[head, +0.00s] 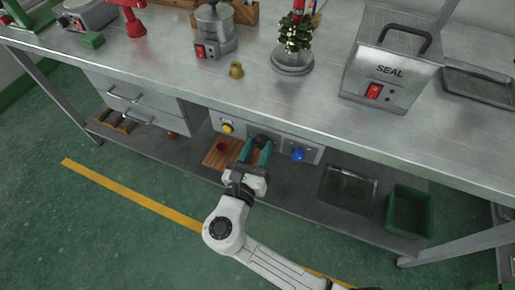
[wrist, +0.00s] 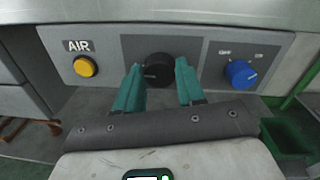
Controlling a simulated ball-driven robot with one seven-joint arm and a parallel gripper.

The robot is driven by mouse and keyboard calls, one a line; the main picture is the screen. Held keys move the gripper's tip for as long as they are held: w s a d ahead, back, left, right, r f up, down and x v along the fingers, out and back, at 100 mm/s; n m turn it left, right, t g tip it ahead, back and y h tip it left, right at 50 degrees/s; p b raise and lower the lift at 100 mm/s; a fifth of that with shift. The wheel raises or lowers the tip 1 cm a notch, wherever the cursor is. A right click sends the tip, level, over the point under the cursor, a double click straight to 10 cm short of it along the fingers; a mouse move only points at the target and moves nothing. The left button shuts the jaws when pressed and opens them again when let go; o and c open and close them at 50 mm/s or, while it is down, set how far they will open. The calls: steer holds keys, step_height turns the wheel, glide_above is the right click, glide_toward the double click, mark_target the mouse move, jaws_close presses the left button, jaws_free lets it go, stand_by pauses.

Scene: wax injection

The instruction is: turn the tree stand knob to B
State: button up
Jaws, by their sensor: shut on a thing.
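A round black knob (wrist: 158,69) sits on the dark middle plate of the panel under the bench, between a yellow button and a blue knob. In the head view the black knob (head: 262,140) shows at the tips of my fingers. My gripper (wrist: 159,78) has a teal finger on each side of the black knob and is shut on it. It also shows in the head view (head: 256,150). Any letters around the black knob, and its pointer, cannot be made out. A small tree stands on a round metal base (head: 292,64) on the bench top.
The yellow button (wrist: 85,66) marked AIR is left of my fingers, the blue knob (wrist: 240,74) right of them. The bench top's edge (wrist: 200,15) overhangs the panel. A wooden board (head: 213,156) and a green bin (head: 408,212) are on the lower shelf.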

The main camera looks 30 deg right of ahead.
steer(key=shift+c, duration=0.7)
